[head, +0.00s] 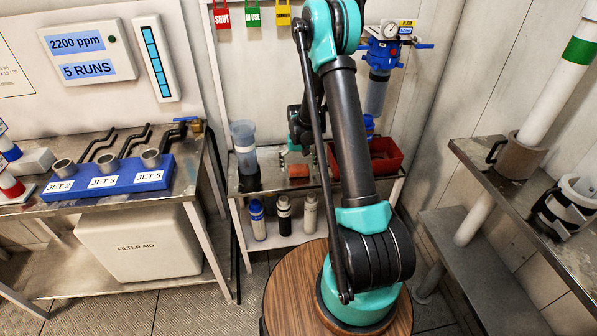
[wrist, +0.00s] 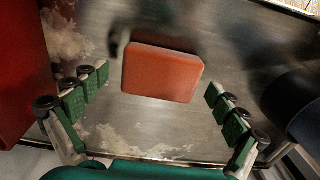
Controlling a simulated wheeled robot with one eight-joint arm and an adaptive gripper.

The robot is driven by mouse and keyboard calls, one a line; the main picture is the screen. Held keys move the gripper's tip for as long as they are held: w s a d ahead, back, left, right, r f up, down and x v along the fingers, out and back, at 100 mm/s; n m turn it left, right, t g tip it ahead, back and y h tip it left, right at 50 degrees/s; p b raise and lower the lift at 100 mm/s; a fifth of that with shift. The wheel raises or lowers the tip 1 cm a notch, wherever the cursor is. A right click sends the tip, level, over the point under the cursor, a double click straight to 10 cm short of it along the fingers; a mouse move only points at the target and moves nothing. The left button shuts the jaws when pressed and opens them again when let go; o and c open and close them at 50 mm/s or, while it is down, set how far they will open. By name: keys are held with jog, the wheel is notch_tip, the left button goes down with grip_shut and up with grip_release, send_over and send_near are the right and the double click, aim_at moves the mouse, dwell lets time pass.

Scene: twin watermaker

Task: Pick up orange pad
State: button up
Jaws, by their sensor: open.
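The orange pad (wrist: 162,72) is a flat rounded rectangle on the metal shelf top, near the upper middle of the wrist view. In the head view, an orange patch of it (head: 298,171) shows beside my arm. My gripper (wrist: 158,100) is open, with its green-padded fingers on the left and right of the pad and apart from it. Nothing is between the fingers in their grip. In the head view my arm hides much of the gripper.
The metal shelf (head: 262,196) has scratched, pale patches. A red bin (head: 385,160) stands to the right of the pad, and a clear blue-tinted cup (head: 243,148) to the left. A dark blurred object lies beyond the pad in the wrist view. Bottles (head: 284,215) stand below.

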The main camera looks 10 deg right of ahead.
aim_at(299, 167)
jog(key=c, duration=0.9)
jog(key=shift+c, duration=0.2)
jog(key=shift+r, duration=0.2)
notch_tip(299, 167, up, 20)
jog(key=shift+f, duration=0.15)
